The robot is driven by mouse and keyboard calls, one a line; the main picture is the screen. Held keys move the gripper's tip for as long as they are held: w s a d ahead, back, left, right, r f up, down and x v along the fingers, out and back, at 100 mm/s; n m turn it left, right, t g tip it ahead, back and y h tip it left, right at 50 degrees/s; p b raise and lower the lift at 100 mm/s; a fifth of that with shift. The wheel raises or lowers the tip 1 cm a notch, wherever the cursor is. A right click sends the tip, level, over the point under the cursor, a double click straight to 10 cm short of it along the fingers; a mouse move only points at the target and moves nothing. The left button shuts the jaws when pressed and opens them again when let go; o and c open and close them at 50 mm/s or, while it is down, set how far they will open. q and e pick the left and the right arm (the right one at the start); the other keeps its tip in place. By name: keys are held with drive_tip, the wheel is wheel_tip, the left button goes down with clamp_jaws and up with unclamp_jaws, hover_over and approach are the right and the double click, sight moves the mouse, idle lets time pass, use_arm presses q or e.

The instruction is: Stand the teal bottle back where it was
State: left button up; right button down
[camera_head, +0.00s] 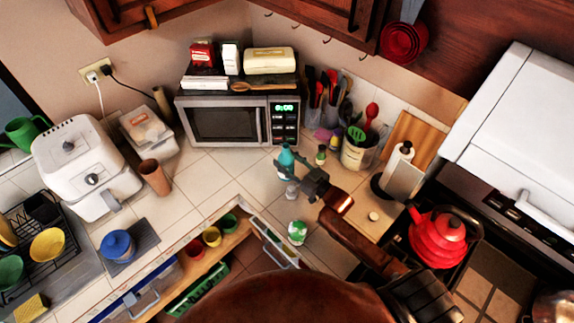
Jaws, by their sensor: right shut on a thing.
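The teal bottle (286,156) looks about upright in front of the microwave's right end. My right gripper (289,170), on an arm coming in from the lower right, is shut on it. The gripper hides part of the bottle, and I cannot tell whether its base touches the counter. A small pale object (291,191) shows just below the gripper fingers. My left gripper is not in view.
The microwave (222,122) stands behind. A small green-capped bottle (320,155), utensil holders and a paper towel roll (400,168) are to the right. An open drawer (225,245) holds cups. A red kettle (438,236) sits on the stove. Tiles left of the gripper are clear.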

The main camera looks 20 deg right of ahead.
drive_tip(key=shift+w+d+f, duration=0.3)
drive_tip(key=shift+w+f, duration=0.2)
drive_tip(key=shift+f, duration=0.1)
drive_tip(key=shift+w+d+f, duration=0.3)
drive_tip(key=shift+w+f, duration=0.2)
drive_tip(key=shift+f, duration=1.65)
drive_tip(key=c, duration=1)
unclamp_jaws()
drive_tip(key=shift+f, duration=0.2)
drive_tip(key=v, duration=1.2)
drive_tip(key=shift+s+r+b, duration=0.1)
drive_tip(key=shift+r+b, duration=0.05)
drive_tip(key=shift+b, duration=0.2)
